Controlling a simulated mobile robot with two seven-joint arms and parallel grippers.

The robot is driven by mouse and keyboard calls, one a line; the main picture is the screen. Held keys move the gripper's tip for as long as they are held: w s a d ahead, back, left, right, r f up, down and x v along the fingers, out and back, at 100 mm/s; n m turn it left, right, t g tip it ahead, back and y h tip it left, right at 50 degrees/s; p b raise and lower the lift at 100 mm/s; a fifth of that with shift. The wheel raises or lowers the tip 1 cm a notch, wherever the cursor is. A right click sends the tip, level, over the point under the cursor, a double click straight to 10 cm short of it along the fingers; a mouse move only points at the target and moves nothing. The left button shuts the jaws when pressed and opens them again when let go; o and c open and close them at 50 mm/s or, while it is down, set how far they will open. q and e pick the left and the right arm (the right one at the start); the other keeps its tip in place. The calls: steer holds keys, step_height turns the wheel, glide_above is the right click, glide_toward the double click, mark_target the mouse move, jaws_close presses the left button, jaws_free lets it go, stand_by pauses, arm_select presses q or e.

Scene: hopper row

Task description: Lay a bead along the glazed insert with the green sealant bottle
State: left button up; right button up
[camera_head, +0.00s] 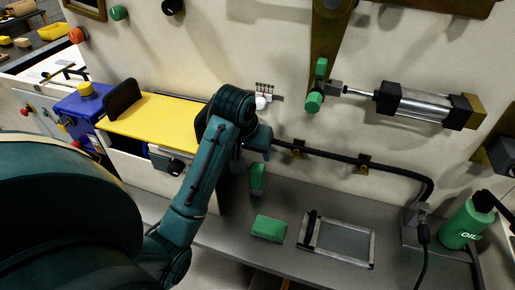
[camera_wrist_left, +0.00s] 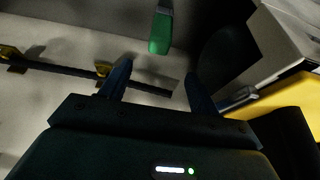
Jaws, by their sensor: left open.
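The green sealant bottle (camera_head: 257,179) stands on the grey bench close to the wall in the head view. It also shows at the top of the left wrist view (camera_wrist_left: 160,32), beyond the fingertips and apart from them. My left gripper (camera_head: 259,146) is open and empty, just above the bottle in the head picture; its two dark fingers (camera_wrist_left: 157,72) show spread in the wrist view. The glazed insert (camera_head: 340,240), a pane in a metal frame, lies flat on the bench to the right of the bottle. My right gripper is not in view.
A green block (camera_head: 269,228) lies between bottle and insert. A green oil can (camera_head: 465,226) stands at the right. A black pipe (camera_head: 340,158) runs along the wall below a cylinder (camera_head: 425,105). A yellow-topped unit (camera_head: 150,118) stands left of the gripper.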

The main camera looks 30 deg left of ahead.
mark_target(257, 166)
arm_select(q)
steer(key=x, duration=1.2)
steer(key=shift+w+f, duration=0.15)
steer(key=shift+f, duration=0.2)
steer(key=c, duration=1.1)
steer(key=shift+r, duration=0.1)
steer(key=shift+r, duration=2.95)
